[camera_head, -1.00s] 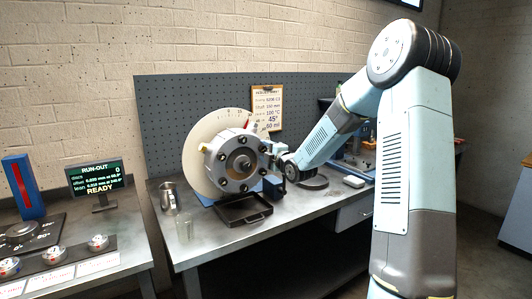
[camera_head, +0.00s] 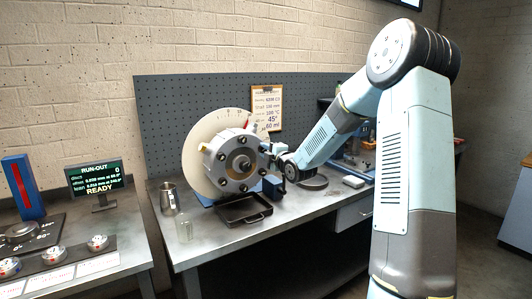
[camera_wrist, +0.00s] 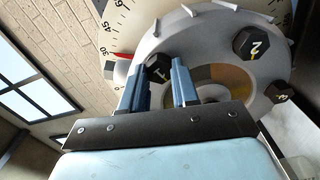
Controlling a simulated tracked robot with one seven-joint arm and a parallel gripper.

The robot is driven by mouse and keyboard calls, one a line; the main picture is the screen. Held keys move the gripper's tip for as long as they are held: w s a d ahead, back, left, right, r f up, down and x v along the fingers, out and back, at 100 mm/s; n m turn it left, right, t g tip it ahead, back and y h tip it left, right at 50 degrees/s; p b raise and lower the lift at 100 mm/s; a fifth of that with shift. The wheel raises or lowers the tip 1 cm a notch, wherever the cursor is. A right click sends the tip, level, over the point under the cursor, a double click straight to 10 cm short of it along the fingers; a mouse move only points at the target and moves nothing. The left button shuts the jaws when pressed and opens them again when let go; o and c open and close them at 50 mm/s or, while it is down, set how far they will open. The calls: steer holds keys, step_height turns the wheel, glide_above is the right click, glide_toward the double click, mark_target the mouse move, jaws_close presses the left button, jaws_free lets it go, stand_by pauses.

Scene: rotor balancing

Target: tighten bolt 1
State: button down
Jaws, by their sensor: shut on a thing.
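The rotor is a pale disc (camera_head: 200,160) with a grey hub (camera_head: 240,163) ringed by dark hex bolts, standing on the bench. In the wrist view, the black bolt 1 (camera_wrist: 159,73), marked with its number, sits between the blue fingers of my gripper (camera_wrist: 161,64). My gripper is shut on bolt 1, and the fingers partly cover its sides. Bolt 2 (camera_wrist: 251,43) and bolt 3 (camera_wrist: 282,94) show to the right, clear of the fingers. In the head view my gripper (camera_head: 266,150) reaches the hub's right side, where the bolt is hidden.
A black tray (camera_head: 244,210) lies below the rotor. A clipboard (camera_head: 267,108) hangs on the pegboard. The run-out display (camera_head: 95,178) reads READY. The bench front is mostly clear.

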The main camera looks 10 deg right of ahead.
steer(key=shift+f+m, duration=0.1)
steer(key=shift+m, duration=0.2)
steer(key=m, duration=0.3)
steer(key=shift+a, duration=0.1)
steer(key=m, duration=0.4)
steer(key=shift+m, duration=0.3)
steer(key=m, duration=0.3)
steer(key=shift+m, duration=0.4)
steer(key=m, duration=1)
steer(key=shift+d+m, duration=0.25)
steer(key=shift+m, duration=0.15)
steer(key=m, duration=0.5)
steer(key=shift+f+m, duration=0.1)
steer(key=shift+m, duration=0.2)
steer(key=shift+d, duration=0.1)
